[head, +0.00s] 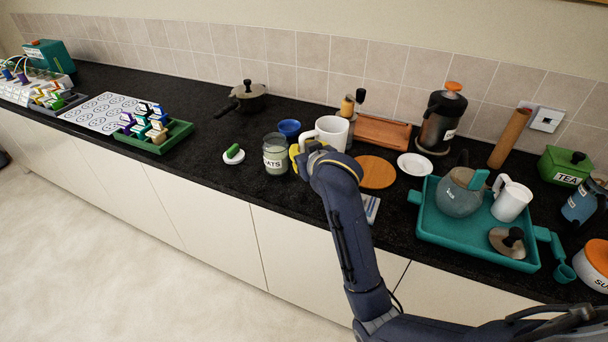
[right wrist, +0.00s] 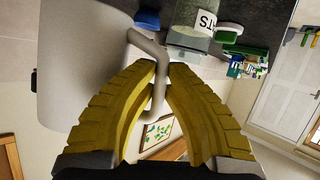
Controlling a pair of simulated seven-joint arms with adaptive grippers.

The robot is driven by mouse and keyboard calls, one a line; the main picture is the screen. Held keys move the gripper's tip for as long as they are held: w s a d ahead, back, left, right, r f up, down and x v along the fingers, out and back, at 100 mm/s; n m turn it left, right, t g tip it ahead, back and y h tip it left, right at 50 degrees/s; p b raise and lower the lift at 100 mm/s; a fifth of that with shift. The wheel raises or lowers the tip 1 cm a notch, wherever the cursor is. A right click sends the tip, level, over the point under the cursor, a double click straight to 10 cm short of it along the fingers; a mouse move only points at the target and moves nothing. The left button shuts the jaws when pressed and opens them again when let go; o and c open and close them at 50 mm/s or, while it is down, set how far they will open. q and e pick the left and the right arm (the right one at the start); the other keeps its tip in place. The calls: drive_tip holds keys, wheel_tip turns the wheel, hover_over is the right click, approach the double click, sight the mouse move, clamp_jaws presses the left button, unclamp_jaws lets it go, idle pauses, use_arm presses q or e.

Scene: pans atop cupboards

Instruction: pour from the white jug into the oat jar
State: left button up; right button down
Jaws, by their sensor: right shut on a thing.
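The white jug (head: 332,131) is held by its handle in my right gripper (head: 298,157), with its mouth facing up. In the right wrist view the yellow fingers (right wrist: 162,70) close around the handle, and the white jug body (right wrist: 75,60) fills the left side. The glass oat jar (head: 275,158), labelled OATS, stands on the counter just left of the gripper with its lid off. Its label also shows at the top of the right wrist view (right wrist: 206,20). Whether the jug touches the counter is hidden by my arm. My left gripper is out of view.
A white lid with a green knob (head: 233,154) lies left of the jar. A blue bowl (head: 289,129) stands behind it. A wooden round board (head: 377,172), white saucer (head: 414,164) and teal tray (head: 450,232) with a teapot and another white jug lie right.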

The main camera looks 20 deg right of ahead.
drive_tip(key=shift+f, duration=4.3)
drive_tip(key=c, duration=1.5)
unclamp_jaws()
drive_tip(key=shift+f, duration=0.1)
